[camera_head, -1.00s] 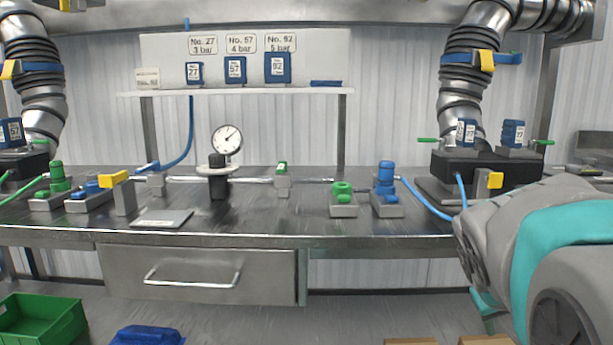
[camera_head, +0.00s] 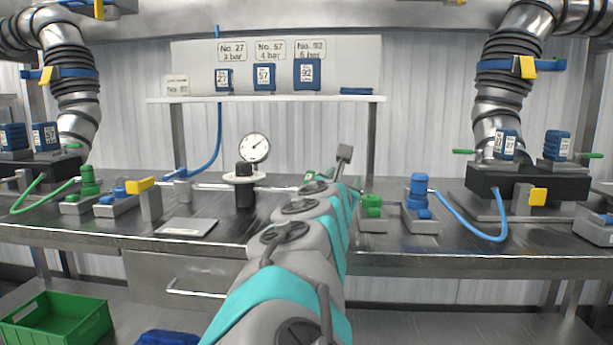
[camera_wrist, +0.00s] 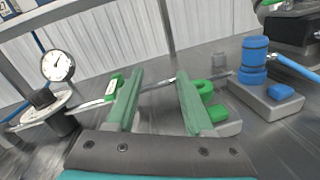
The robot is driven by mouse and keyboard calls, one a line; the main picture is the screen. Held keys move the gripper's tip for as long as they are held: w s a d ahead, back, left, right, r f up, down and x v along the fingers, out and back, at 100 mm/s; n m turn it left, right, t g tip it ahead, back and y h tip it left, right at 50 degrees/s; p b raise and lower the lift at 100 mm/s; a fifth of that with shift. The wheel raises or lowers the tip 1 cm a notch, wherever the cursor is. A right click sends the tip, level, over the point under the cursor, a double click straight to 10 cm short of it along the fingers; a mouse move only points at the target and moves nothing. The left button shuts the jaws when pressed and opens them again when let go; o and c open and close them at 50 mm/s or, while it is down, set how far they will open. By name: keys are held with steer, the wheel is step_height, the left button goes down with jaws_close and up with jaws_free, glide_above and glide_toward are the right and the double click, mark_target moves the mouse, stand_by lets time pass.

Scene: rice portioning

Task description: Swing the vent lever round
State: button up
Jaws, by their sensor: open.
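A green lever with a pale label (camera_wrist: 113,87) sits on the pipe line in the wrist view, just left of my left finger. A yellow lever (camera_head: 140,185) on a metal post stands at the left of the bench in the head view. I cannot read which lever is the vent. My gripper (camera_wrist: 160,85) is open and empty, its two green fingers apart above the bench. The left finger overlaps the green lever in the picture; I cannot tell whether they touch. In the head view my arm hides most of the pipe there.
A pressure gauge (camera_wrist: 58,66) stands left of the fingers. A green fitting (camera_head: 373,205) and a blue fitting (camera_head: 418,190) stand on blocks to the right. A flat plate (camera_head: 187,227) lies on the bench (camera_head: 235,225). A shelf (camera_head: 270,98) is behind.

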mark_target(309, 176)
steer(key=a+n+y, duration=0.1)
steer(key=a+n, duration=0.1)
steer(key=a+f+n, duration=0.1)
steer(key=a+n, duration=0.1)
steer(key=a, duration=0.1)
steer(key=a+f+n+y, duration=0.1)
steer(key=a, duration=0.2)
steer(key=shift+w+f+n+y, duration=0.1)
steer(key=shift+w+n+y, duration=0.05)
steer(key=shift+n+y, duration=0.2)
steer(key=w, duration=0.6)
steer(key=shift+d, duration=0.1)
steer(key=shift+w+d, duration=0.1)
steer(key=shift+w, duration=0.7)
steer(key=shift+c, duration=0.4)
jaws_close()
